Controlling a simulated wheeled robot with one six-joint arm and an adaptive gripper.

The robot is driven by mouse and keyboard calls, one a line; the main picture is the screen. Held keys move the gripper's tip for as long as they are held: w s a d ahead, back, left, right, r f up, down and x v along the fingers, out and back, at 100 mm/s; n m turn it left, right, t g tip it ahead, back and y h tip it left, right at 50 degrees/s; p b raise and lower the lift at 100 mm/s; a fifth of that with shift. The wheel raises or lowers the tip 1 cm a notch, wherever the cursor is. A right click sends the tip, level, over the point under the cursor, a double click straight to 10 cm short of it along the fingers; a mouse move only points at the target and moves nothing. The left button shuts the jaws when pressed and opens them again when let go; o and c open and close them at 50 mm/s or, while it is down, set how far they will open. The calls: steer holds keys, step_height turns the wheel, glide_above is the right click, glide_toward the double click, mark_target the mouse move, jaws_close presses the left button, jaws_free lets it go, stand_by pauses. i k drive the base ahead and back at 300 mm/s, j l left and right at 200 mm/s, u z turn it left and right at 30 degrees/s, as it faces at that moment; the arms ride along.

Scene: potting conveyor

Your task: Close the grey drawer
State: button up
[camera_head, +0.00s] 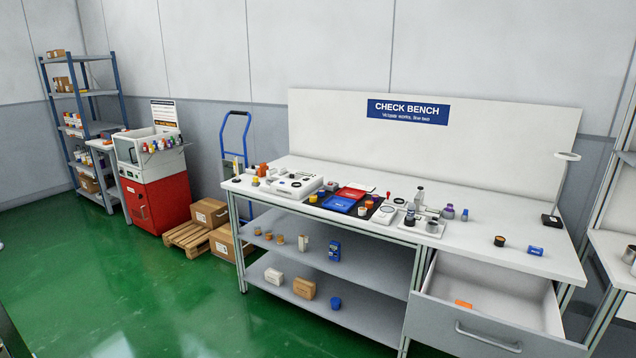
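The grey drawer (484,331) is under the right end of the check bench (509,259). It is pulled open toward me, and its inside shows. A pale bar handle (488,338) runs across its front. An orange item (463,304) lies inside the drawer near the front. The lower part of the drawer front is cut off by the picture's bottom edge. My gripper is not in view.
Green floor (190,310) is free left of the bench. Shelves under the bench hold boxes and small items. Cartons on a pallet (187,238), a blue hand truck (234,140) and a red cabinet (157,203) stand further left. Another table (612,250) stands at the right.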

mark_target(514, 313)
steer(key=i+l, duration=0.15)
steer(key=l, duration=0.2)
steer(key=i+l, duration=0.2)
steer(key=l, duration=0.15)
steer(key=i+l+u, duration=0.1)
steer(key=l, duration=0.2)
steer(key=i, duration=0.05)
